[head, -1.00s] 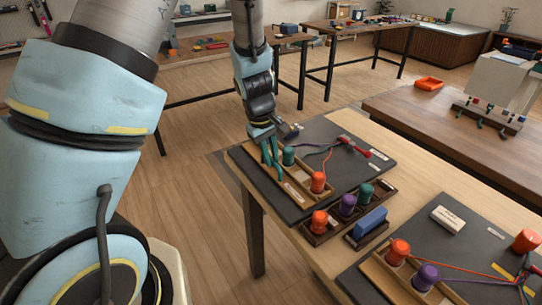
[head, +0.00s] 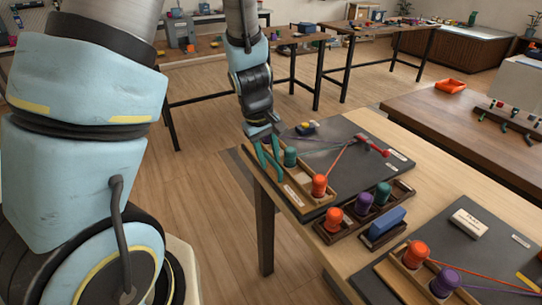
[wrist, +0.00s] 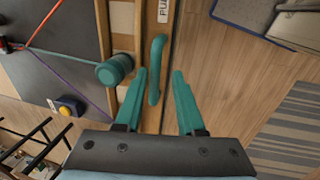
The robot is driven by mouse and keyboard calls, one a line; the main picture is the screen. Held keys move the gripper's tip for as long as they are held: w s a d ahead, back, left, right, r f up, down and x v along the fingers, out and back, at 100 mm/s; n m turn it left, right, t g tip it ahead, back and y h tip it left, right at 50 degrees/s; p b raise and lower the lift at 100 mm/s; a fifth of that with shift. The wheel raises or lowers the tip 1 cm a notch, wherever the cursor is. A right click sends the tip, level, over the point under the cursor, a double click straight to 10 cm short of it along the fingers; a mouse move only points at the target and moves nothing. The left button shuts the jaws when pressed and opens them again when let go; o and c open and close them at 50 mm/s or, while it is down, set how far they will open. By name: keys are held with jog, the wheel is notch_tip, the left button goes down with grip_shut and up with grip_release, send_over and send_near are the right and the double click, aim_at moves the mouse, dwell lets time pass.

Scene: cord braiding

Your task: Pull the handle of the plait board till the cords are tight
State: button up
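The plait board (head: 345,165) is a dark board on the near bench, with a wooden strip along its near edge. The strip holds a teal spool (head: 290,156) and an orange spool (head: 319,185). In the head view my gripper (head: 268,157) hides the handle.
A wooden rack (head: 363,210) with several spools and a blue block (head: 386,224) stand in front. A second board (head: 470,240) with cords lies at right. A yellow-and-blue button (wrist: 70,105) sits on the board near the teal spool. Open floor lies left of the bench.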

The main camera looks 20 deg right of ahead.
jog(key=shift+o, duration=0.4)
jog(key=shift+d+r, duration=0.1)
jog(key=shift+r, duration=0.05)
jog(key=shift+r, duration=0.3)
notch_tip(320, 180, up, 10)
jog(key=a+p, duration=0.1)
jog(key=a, duration=0.1)
jog(key=shift+s, duration=0.2)
jog(key=shift+a+f, duration=0.1)
jog(key=shift+f, duration=0.05)
